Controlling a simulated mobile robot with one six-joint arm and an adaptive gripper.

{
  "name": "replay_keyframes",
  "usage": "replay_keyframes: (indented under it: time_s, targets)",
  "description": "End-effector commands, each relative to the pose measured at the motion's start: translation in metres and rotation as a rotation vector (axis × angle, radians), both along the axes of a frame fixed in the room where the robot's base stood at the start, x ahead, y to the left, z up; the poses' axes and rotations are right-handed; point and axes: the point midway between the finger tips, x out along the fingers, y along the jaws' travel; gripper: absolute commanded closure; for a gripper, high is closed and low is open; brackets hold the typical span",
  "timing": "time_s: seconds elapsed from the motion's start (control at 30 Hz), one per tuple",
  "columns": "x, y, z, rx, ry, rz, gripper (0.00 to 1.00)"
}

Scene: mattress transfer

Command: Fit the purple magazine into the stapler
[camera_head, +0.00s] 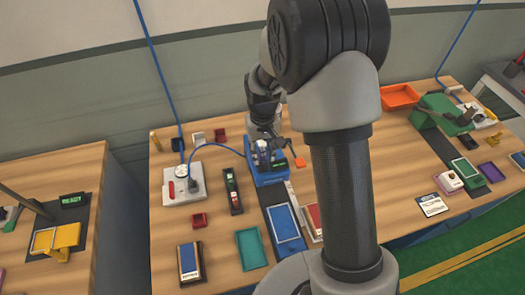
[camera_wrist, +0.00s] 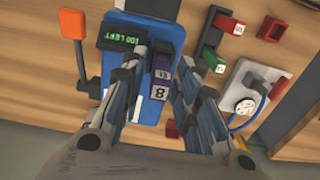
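The blue stapler (camera_head: 270,176) stands on the wooden table in the head view, with my gripper (camera_head: 263,143) over it. In the wrist view the stapler's blue body (camera_wrist: 157,35) carries a black display (camera_wrist: 124,37) that seems to read "100 LEFT". The purple magazine (camera_wrist: 160,84), with a white mark on its end, lies at the stapler between my gripper's two fingers (camera_wrist: 160,75). A gap shows between the magazine and the right finger, so my gripper looks open around it. How deep the magazine sits in the stapler is hidden.
A black rack (camera_head: 233,191) with red and green magazines lies left of the stapler. A grey device (camera_head: 184,184) with a blue cable stands farther left. An orange paddle (camera_wrist: 73,24) sticks out beside the stapler. Blue (camera_head: 285,223) and teal (camera_head: 251,248) trays lie in front.

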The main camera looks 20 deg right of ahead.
Motion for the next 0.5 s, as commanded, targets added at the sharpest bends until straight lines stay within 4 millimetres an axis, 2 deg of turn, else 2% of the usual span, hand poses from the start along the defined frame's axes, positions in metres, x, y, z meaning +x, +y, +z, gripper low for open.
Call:
replay_keyframes:
  time_s: [0.33, 0.5]
  targets:
    - [0.0, 0.0, 0.001, 0.0, 0.0, 0.0, 0.65]
    - [0.001, 0.0, 0.018, 0.0, -0.002, 0.0, 0.65]
